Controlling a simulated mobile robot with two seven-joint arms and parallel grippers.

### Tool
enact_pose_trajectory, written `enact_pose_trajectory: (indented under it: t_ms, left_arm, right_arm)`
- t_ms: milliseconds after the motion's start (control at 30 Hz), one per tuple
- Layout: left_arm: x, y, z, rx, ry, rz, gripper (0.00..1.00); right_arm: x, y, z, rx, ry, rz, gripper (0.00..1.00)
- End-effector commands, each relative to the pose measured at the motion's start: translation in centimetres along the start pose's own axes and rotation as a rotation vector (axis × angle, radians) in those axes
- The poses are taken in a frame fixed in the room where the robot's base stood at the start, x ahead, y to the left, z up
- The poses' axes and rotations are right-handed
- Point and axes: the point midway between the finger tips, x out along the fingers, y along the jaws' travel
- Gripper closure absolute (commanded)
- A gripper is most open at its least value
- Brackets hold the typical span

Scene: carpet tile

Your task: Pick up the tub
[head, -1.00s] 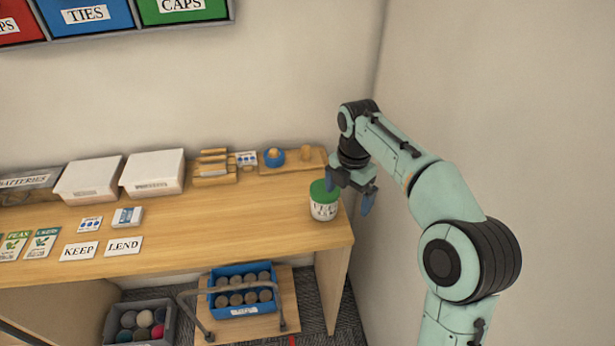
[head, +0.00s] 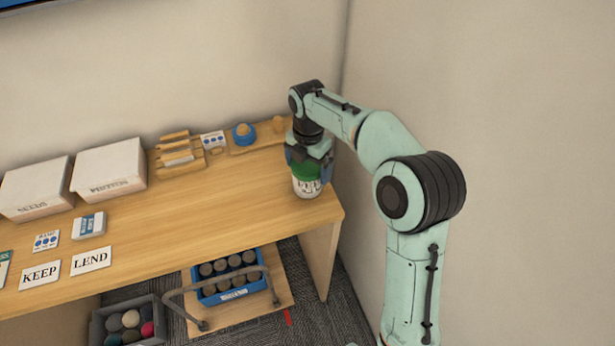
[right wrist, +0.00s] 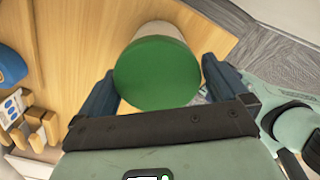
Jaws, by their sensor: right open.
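The tub (head: 306,187) is white with dark lettering and a green lid. It stands upright on the wooden table near its right end. My right gripper (head: 309,163) is directly above it, pointing down, with its blue fingers on either side of the lid. In the right wrist view the green lid (right wrist: 157,73) lies between the two open fingers of the gripper (right wrist: 160,90), with a gap visible at least on the right side. My left gripper is not in view.
Two white lidded boxes (head: 108,170) stand at the table's back left. A wooden rack (head: 178,155) and a board with a blue ring (head: 244,134) lie along the back. KEEP (head: 40,275) and LEND (head: 91,260) cards lie in front. A wall is close on the right.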

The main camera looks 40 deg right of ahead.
Motion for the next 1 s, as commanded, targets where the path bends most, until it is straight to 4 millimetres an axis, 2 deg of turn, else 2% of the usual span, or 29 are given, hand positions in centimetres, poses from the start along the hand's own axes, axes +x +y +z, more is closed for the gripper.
enact_pose_trajectory:
  t_ms: [300,600,633,800,833,1000]
  left_arm:
    - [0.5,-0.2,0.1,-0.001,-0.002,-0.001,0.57]
    - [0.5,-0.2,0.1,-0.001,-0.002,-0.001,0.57]
    - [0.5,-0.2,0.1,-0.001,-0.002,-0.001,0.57]
    - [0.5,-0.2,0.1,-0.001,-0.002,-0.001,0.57]
    - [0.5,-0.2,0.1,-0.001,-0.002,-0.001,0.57]
    - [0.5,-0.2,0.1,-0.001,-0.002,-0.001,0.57]
  right_arm:
    - [4.4,0.1,0.1,0.0,0.001,-0.004,0.0]
    - [5.0,0.2,0.1,0.0,0.0,0.0,0.0]
    - [5.0,0.2,0.1,0.0,0.0,0.0,0.03]
    - [5.0,0.2,0.1,0.0,0.0,0.0,0.59]
    - [4.9,0.2,0.1,0.0,-0.001,0.002,0.64]
    - [4.8,0.2,0.1,0.0,-0.001,0.002,0.64]
